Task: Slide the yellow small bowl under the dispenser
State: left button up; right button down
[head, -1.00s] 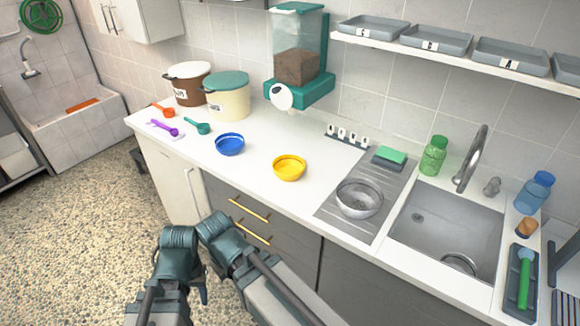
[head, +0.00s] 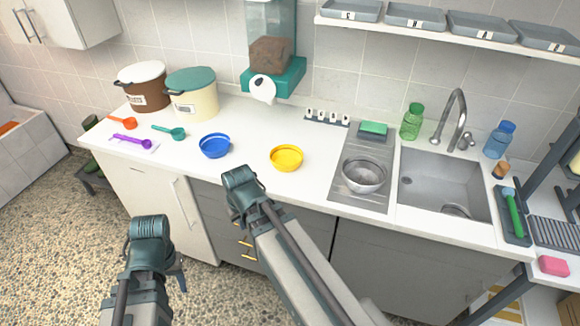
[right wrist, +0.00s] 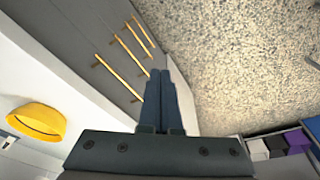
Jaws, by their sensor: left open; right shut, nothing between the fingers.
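The yellow small bowl (head: 286,158) stands upright on the white counter, right of the blue bowl. It also shows in the right wrist view (right wrist: 38,121) at the left. The teal dispenser (head: 274,77) hangs on the wall behind the counter, with a white round part at its front and brown food in its clear hopper. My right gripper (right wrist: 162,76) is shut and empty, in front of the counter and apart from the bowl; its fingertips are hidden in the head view. My left gripper (head: 178,278) is low over the floor at the lower left, away from the bowl.
The blue bowl (head: 214,146), several scoops and two lidded bins (head: 192,95) stand to the left. A metal bowl (head: 363,174) sits on the drainboard right of the yellow bowl, beside the sink (head: 445,186). Counter between yellow bowl and dispenser is clear.

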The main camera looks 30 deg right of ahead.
jog(key=w+d+r+m+t+p, duration=0.1)
jog(key=w+d+r, duration=0.1)
jog(key=d, duration=0.3)
jog(key=w+d+r+m+t+p, duration=0.1)
jog(key=d+r, duration=0.1)
jog(key=d, duration=0.3)
jog(key=m+t+h+p, duration=0.1)
jog(key=m+t+h, duration=0.1)
send_near(294, 182)
jog(key=d+v, duration=0.1)
jog(key=v, duration=0.3)
jog(key=shift+w+a+r, duration=0.15)
jog(key=shift+a+r, duration=0.05)
jog(key=shift+a, duration=0.2)
jog(key=shift+f, duration=0.1)
jog(key=b+x, duration=0.8)
jog(key=x, duration=0.2)
jog(key=shift+a+f+b, duration=0.15)
jog(key=shift+b, duration=0.25)
jog(key=shift+w+d, duration=0.25)
jog(key=shift+w, duration=0.35)
jog(key=shift+w+d, duration=0.2)
jog(key=shift+w, duration=0.4)
jog(key=shift+w+d+r, duration=0.15)
jog(key=shift+w+r, duration=0.05)
jog(key=shift+w, duration=0.35)
